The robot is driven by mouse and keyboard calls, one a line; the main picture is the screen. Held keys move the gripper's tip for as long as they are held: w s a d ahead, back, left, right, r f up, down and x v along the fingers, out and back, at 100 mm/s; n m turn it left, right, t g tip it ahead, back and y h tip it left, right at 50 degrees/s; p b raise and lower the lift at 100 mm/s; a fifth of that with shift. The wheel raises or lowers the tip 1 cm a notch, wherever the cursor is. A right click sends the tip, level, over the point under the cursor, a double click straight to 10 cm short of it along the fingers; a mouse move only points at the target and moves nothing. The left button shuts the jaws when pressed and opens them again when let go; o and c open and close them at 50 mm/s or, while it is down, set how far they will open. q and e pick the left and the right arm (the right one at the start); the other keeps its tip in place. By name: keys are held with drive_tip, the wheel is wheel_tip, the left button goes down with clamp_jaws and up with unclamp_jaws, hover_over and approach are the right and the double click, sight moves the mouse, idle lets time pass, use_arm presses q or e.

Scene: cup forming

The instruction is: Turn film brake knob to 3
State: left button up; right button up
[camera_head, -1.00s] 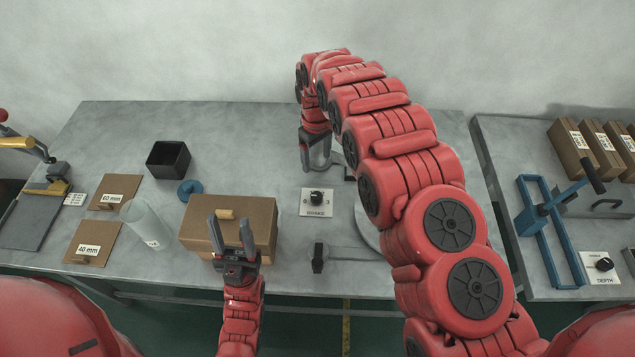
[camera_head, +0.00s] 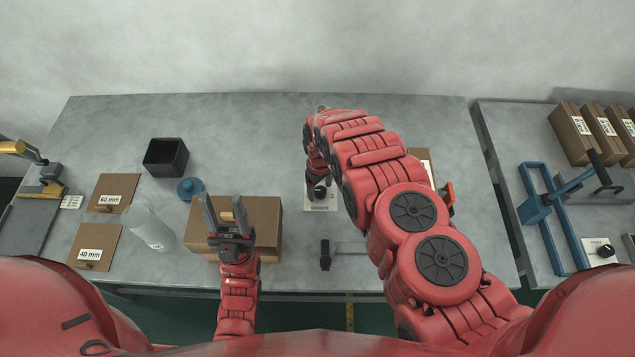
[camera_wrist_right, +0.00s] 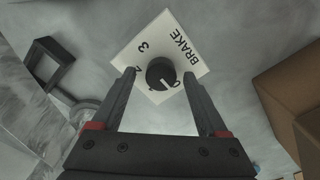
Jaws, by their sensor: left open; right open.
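The black film brake knob (camera_wrist_right: 160,73) sits on a white plate (camera_wrist_right: 150,35) marked BRAKE, with a 3 and other digits partly hidden. Its white pointer line faces the lower right, near the 0. My right gripper (camera_wrist_right: 160,75) is open, with one finger on each side of the knob; I cannot tell whether they touch it. In the head view the knob (camera_head: 319,191) is below my right gripper (camera_head: 318,180), partly covered by it. My left gripper (camera_head: 224,198) is open and empty above a cardboard box.
The cardboard box (camera_head: 262,225) lies left of the brake plate. A clear cylinder (camera_head: 150,228), a black open bin (camera_head: 166,157) and a blue round part (camera_head: 190,188) stand further left. A second table at the right holds a blue frame (camera_head: 545,215) and a DEPTH knob (camera_head: 604,250).

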drive_tip(key=shift+s, duration=0.1)
drive_tip(key=shift+c, duration=0.7)
clamp_jaws()
drive_tip(key=shift+f, duration=0.1)
